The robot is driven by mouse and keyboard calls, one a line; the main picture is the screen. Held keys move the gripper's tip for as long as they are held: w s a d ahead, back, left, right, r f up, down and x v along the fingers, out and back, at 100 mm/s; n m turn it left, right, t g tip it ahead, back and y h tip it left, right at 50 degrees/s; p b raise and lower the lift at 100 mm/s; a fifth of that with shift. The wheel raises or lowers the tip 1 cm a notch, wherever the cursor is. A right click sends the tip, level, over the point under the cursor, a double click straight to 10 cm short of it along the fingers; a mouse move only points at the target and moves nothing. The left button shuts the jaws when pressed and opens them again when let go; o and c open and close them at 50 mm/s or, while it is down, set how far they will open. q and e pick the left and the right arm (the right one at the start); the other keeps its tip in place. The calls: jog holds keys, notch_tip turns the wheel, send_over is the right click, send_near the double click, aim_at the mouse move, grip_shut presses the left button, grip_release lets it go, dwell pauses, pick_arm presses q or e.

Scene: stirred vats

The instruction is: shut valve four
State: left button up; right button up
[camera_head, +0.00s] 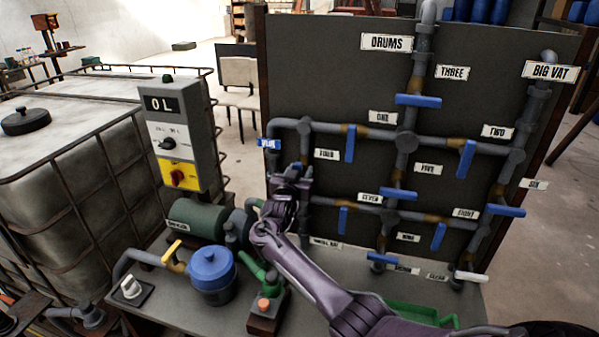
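The label FOUR (326,153) is on the dark pipe board, just right of the left upright pipe (305,150). My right gripper (297,180) is at that pipe, a little below and left of the label. It covers the place where the handle of valve four would show, so I cannot see the handle or how it stands. The gripper's fingers are dark and small here; I cannot tell whether they are open, shut or touching the handle. My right arm comes up from the lower right. My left gripper is not in view.
Other blue handles are near: valve one (350,144) hangs upright, valve seven (343,220) too, and valve five (398,193) lies across its pipe. A blue-lidded pot (211,270) and green motor (196,219) stand below left. A caged tank (70,160) fills the left.

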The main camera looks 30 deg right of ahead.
grip_shut()
jog(key=shift+f+m+b, duration=0.25)
jog(key=shift+m+b, duration=0.25)
jog(key=shift+b, duration=0.4)
jog(key=m+b, duration=0.4)
jog(key=b, duration=0.2)
jog(key=m+b, duration=0.5)
jog(key=b, duration=0.1)
jog(key=f+m+b, duration=0.1)
jog(key=m+b, duration=0.3)
jog(key=b, duration=0.2)
jog(key=shift+s+d+m, duration=0.25)
jog(key=shift+s+m, duration=0.1)
jog(key=shift+m, duration=0.05)
jog(key=shift+m+b, duration=1.55)
jog(key=shift+m, duration=0.05)
jog(key=shift+r, duration=0.1)
grip_release()
jog(key=shift+r, duration=0.1)
jog(key=shift+s, duration=0.1)
